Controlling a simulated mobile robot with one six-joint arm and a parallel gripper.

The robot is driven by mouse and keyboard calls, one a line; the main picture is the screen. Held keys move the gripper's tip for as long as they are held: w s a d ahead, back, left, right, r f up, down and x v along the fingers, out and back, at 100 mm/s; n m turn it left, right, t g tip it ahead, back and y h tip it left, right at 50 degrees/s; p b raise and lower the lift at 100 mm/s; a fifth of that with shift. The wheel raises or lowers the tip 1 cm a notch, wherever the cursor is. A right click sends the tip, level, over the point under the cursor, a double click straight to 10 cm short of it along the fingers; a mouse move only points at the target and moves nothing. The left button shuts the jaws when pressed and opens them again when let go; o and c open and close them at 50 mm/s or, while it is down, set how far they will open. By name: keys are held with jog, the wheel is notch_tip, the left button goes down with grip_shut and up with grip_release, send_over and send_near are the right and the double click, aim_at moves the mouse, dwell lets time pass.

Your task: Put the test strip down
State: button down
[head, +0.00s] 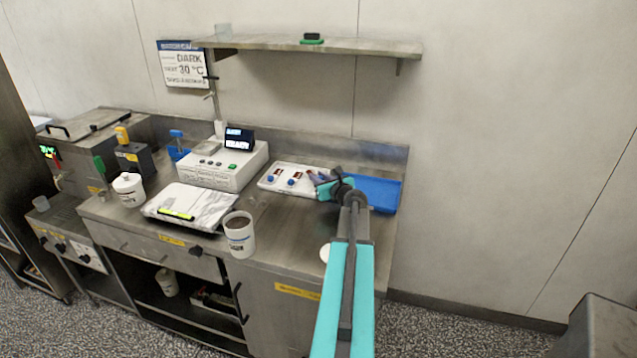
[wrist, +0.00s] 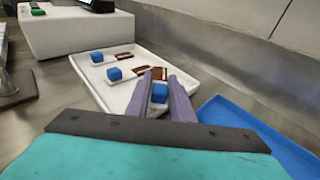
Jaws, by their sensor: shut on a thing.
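My gripper (head: 326,187) is at the right end of a white tray (head: 268,184) on the steel bench. In the wrist view, its two grey fingers (wrist: 161,82) are shut on the blue block of a test strip (wrist: 159,93). The strip's brown end (wrist: 157,73) points away from me, over the right part of the white tray (wrist: 118,97). I cannot tell whether the strip touches the tray. Two more strips with blue blocks (wrist: 114,74) (wrist: 97,57) and brown ends lie side by side on the tray to the left.
A blue tray (head: 385,195) lies just right of the white one. A white instrument box (head: 215,168) stands left of it. A cup of dark contents (head: 240,240) stands near the front edge. A shelf (head: 330,47) hangs above the bench.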

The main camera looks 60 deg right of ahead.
jog(key=shift+f+b, duration=0.35)
jog(key=shift+f, duration=0.25)
jog(key=shift+a+f, duration=0.15)
jog(key=shift+f, duration=0.05)
jog(key=c, duration=1.5)
grip_release()
jog(key=shift+s+f, duration=0.1)
jog(key=shift+c, duration=0.2)
jog(key=shift+r+p, duration=0.45)
jog(key=shift+r, duration=0.25)
jog(key=shift+r+b+v, duration=0.15)
jog(key=shift+b+v, duration=0.45)
jog(key=shift+v, duration=2.35)
jog(key=shift+r+b+v, duration=0.1)
jog(key=shift+b+v, duration=0.45)
jog(key=shift+v, duration=2.4)
